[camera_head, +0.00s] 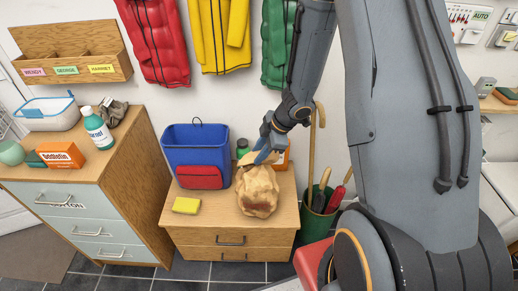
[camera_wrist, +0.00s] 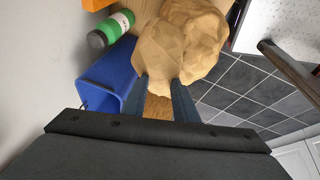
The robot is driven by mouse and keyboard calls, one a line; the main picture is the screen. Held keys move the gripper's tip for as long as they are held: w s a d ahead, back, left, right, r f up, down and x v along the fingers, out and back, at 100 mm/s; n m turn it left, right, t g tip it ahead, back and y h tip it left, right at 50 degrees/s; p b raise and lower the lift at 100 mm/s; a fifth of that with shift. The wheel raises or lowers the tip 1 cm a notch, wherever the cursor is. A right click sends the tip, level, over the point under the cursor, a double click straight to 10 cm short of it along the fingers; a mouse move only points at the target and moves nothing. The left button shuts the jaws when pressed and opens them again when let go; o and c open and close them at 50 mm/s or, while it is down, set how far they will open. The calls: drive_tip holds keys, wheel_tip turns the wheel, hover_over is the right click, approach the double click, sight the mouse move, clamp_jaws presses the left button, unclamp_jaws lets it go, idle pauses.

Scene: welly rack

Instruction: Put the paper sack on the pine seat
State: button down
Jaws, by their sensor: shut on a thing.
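The paper sack (camera_head: 258,190) is a crumpled tan bag with a reddish-brown patch, over the right part of the pine seat (camera_head: 215,217), a low wooden unit with drawers. My gripper (camera_head: 264,156) reaches down from above and is shut on the sack's top. In the wrist view, the sack (camera_wrist: 190,45) lies beyond the fingertips (camera_wrist: 166,82). Whether its underside touches the seat top or hangs just above it, I cannot tell.
On the seat stand a blue bag (camera_head: 197,150) with a red pocket, a yellow sponge (camera_head: 186,205), a green bottle (camera_head: 242,148) and an orange box (camera_head: 283,160). A green bin (camera_head: 318,215) with sticks stands to the right. A drawer cabinet (camera_head: 75,210) is at left.

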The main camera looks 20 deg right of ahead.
idle(0.3)
drive_tip(key=c, duration=1.4)
unclamp_jaws()
drive_tip(key=shift+f, duration=0.1)
drive_tip(key=s+d+r+m+t+h+p, duration=0.1)
drive_tip(key=d+r+m+h, duration=0.15)
drive_tip(key=r+m, duration=0.45)
drive_tip(key=s+d+r+m+t+h+p, duration=0.15)
drive_tip(key=d+r, duration=0.25)
drive_tip(key=r, duration=0.7)
drive_tip(key=s+a+m+g, duration=0.2)
drive_tip(key=s+a+m, duration=0.1)
drive_tip(key=s, duration=0.4)
drive_tip(key=s+a+r+m+g, duration=0.1)
drive_tip(key=s+a+m+g, duration=0.1)
drive_tip(key=s+m, duration=0.3)
drive_tip(key=s+a, duration=0.1)
drive_tip(key=s, duration=0.2)
drive_tip(key=shift+a, duration=0.3)
drive_tip(key=shift+w+r, duration=0.1)
